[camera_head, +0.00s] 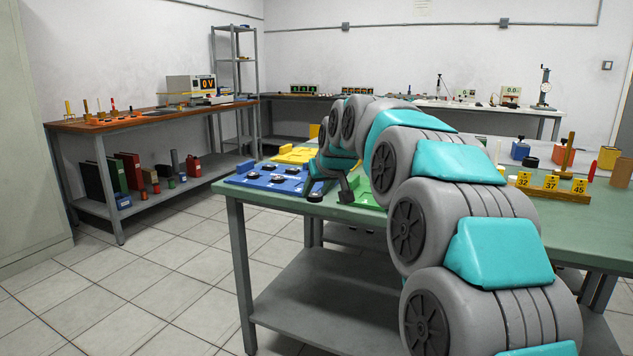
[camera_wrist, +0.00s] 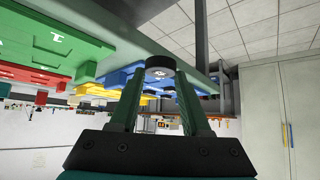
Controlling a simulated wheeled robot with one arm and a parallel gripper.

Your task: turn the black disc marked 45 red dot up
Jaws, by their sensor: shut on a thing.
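My gripper (camera_wrist: 158,90) is shut on a black disc (camera_wrist: 160,62) in the wrist view, with the disc between the fingertips. One round face of the disc shows, with a paler centre; I cannot read a number or make out a red dot. In the head view my arm reaches over the green table, and the fingers are by the right edge of a blue tray (camera_head: 240,180). More dark discs (camera_head: 278,178) lie on that tray; their marks are too small to read.
Yellow (camera_head: 298,155) and green (camera_head: 366,198) trays lie near the blue one. A wooden rack with yellow tags 32, 37 and 45 (camera_head: 553,190) stands on the right of the green table (camera_head: 600,230). A wooden bench (camera_head: 150,117) stands at the left wall.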

